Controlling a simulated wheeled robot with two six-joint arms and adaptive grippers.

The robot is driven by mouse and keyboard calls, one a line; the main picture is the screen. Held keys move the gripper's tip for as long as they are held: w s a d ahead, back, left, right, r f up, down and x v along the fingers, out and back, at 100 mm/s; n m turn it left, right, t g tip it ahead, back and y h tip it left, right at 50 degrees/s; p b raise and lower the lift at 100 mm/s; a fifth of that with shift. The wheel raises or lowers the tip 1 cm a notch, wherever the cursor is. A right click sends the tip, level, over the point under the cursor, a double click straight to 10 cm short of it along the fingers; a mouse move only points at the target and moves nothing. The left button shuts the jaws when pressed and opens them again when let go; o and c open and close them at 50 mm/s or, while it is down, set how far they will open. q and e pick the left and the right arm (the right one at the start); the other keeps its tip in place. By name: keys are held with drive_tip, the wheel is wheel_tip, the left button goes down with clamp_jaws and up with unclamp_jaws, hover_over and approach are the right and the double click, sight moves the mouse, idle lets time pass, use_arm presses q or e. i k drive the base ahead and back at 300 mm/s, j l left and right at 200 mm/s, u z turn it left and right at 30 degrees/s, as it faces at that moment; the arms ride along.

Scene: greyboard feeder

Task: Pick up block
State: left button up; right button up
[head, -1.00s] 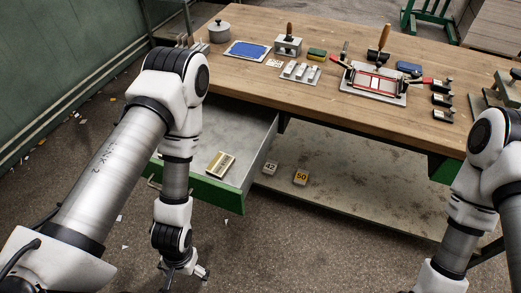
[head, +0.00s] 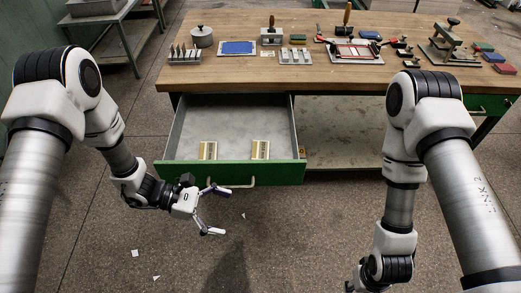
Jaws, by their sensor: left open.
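Two small cream-and-yellow blocks lie in the open drawer: a left block (head: 208,150) and a right block (head: 260,149), both near the drawer's front. The grey metal drawer (head: 235,115) has a green front panel with a handle. My left gripper (head: 222,211) is open and empty, in front of and below the drawer's front, its fingers pointing right. It is apart from both blocks. My right arm hangs down at the lower right, and its fingers are outside the picture.
The wooden workbench (head: 380,82) carries a pot (head: 201,37), a blue pad (head: 237,48), a red-framed press (head: 355,50) and other tools. A lower shelf (head: 345,135) lies right of the drawer, with a small block partly hidden at its edge. The floor in front is mostly clear, with paper scraps.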

sight(260, 149)
drive_tip(key=i, duration=1)
